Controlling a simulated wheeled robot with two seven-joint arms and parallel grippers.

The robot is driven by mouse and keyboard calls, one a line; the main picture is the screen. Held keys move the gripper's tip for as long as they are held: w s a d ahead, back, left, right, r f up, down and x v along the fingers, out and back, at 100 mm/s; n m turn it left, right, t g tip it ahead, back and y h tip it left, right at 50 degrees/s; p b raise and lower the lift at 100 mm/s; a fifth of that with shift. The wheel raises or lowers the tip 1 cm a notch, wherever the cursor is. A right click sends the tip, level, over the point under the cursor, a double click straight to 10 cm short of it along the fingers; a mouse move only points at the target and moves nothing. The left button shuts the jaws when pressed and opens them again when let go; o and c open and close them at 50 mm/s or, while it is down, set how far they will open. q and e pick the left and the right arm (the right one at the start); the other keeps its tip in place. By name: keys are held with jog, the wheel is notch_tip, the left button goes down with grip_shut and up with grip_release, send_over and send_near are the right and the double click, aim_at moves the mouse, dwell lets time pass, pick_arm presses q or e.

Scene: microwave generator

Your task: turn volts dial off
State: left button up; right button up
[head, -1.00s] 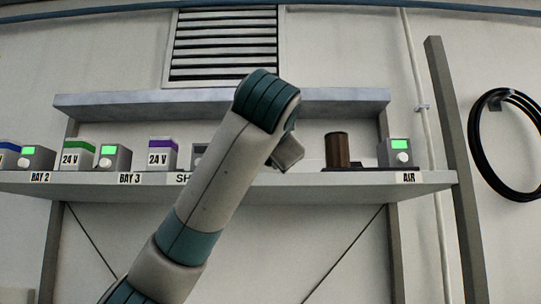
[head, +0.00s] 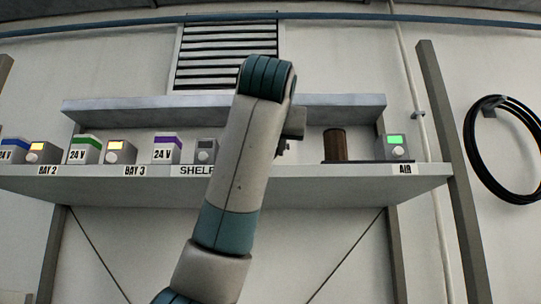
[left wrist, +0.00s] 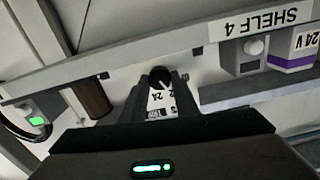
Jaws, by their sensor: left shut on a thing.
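The volts dial (left wrist: 160,77) is a round black knob with a light pointer line, on a white face with printed numerals, at the middle of the left wrist view. That view is upside down. My left gripper (left wrist: 162,82) has its two dark fingers on either side of the knob and is shut on it. In the head view my left gripper (head: 291,138) shows only in part beside my forearm, above the shelf. The dial is hidden behind my arm there. My right gripper is in neither view.
The shelf (head: 330,186) carries several grey boxes with displays. The Bay 2 (head: 42,152) and Bay 3 (head: 121,151) displays are amber; the Air box (head: 396,146) is green. A brown cylinder (head: 336,146) stands right of my gripper. A black hose coil (head: 477,150) hangs far right.

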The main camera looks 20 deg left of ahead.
pick_arm(q)
jog(key=shift+f+n+b, duration=0.1)
jog(key=shift+n+b, duration=0.75)
jog(key=shift+n, duration=3.45)
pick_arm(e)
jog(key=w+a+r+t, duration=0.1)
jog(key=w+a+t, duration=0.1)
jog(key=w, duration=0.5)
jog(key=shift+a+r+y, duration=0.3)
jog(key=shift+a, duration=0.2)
pick_arm(q)
jog(key=shift+a, duration=0.1)
jog(key=o, duration=0.8)
jog(key=shift+s, duration=0.1)
